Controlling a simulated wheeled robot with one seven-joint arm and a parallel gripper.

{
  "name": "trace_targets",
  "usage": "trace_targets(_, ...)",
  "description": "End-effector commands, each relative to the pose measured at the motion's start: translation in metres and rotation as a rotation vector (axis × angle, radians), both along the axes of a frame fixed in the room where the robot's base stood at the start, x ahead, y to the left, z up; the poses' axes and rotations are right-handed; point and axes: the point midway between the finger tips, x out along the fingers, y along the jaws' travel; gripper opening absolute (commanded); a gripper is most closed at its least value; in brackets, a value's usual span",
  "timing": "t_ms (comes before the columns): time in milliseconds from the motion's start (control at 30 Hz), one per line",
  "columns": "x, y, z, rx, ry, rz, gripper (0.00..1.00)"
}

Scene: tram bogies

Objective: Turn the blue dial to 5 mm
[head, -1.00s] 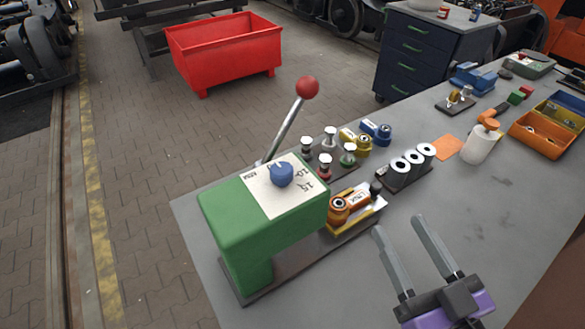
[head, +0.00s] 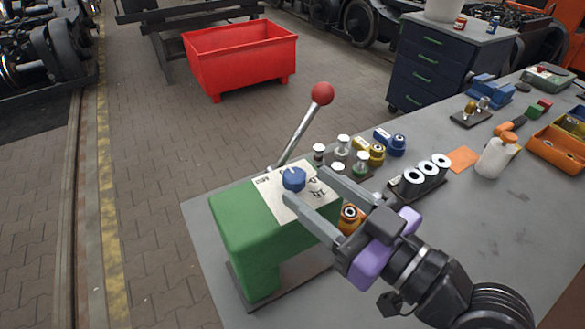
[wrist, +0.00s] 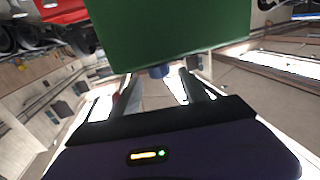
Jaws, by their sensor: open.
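The blue dial (head: 293,180) sits on a white scale plate (head: 271,194) on top of the green press (head: 245,232). The plate's printed numbers are partly covered, and I cannot read the dial's setting. My gripper (head: 304,183) is open, with one fingertip in front of the dial and the other to its right in the head view. I cannot tell whether either finger touches it. In the wrist view, a small blue part, apparently the dial (wrist: 158,71), shows between the fingertips (wrist: 158,82), just below the dark green body (wrist: 170,32).
A lever with a red ball (head: 322,93) rises behind the dial. A rack of white-ended rolls (head: 425,172) and a white bottle (head: 494,158) are farther right.

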Motion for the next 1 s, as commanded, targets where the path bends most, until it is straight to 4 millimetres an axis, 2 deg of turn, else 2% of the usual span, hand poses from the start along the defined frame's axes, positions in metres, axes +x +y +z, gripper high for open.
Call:
trace_targets(100,0.013,0.016,0.003,0.002,0.001,0.003,0.52)
trace_targets(300,0.030,0.032,0.001,0.001,0.001,0.000,0.52)
trace_targets(700,0.036,0.037,0.000,-0.001,0.001,-0.003,0.52)
trace_targets(967,0.036,0.037,0.000,-0.001,0.001,-0.003,0.01)
trace_targets(1000,0.036,0.037,0.000,-0.001,0.001,-0.003,0.00)
